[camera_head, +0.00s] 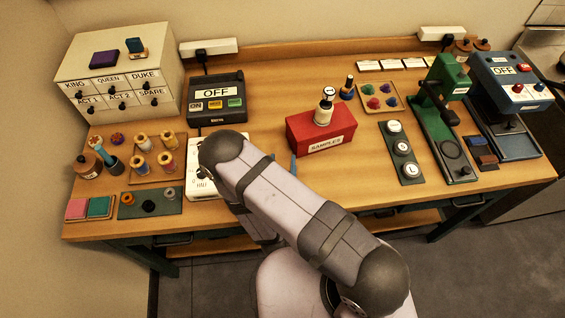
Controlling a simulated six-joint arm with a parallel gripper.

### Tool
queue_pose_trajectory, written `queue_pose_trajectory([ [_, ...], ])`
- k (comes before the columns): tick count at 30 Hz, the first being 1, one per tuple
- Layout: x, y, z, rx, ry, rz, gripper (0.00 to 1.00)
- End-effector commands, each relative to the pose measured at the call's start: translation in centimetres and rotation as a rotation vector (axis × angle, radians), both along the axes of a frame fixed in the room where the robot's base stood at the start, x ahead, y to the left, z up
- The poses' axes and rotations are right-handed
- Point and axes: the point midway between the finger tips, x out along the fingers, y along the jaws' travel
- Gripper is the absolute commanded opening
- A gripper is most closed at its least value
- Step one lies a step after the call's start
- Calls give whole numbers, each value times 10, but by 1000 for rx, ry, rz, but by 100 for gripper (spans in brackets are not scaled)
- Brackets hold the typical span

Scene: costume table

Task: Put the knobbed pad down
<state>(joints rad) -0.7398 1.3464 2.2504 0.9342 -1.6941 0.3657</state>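I cannot pick out a knobbed pad with certainty. My gripper is not visible; my own arm covers the table's front middle and hides what is behind it. A thin blue piece (293,165) shows just beside my arm, partly hidden. A round brown knobbed piece (88,166) stands at the table's left. A pink pad (77,209) and a green pad (100,207) lie side by side at the front left corner. A partly covered white panel (202,183) lies left of my arm.
A red SAMPLES box (321,133) bears a white cylinder (323,113). A dark console (216,98) reads OFF. A drawer cabinet (121,72) stands back left. A green press (436,115) and a blue OFF machine (505,93) stand right. Bare wood (345,180) lies right of my arm.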

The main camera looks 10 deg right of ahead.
Motion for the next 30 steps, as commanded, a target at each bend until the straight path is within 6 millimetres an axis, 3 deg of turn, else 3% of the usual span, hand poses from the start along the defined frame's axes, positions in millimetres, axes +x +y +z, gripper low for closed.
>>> queue_pose_trajectory([
  [9, -30, 8, 5, -3, 2, 8, 39],
  [12, -28, 6, 28, 1, -1, 0, 39],
  [18, -28, 6, 54, 0, 0, 0, 39],
  [30, -28, 6, 74, -1, 1, 1, 39],
])
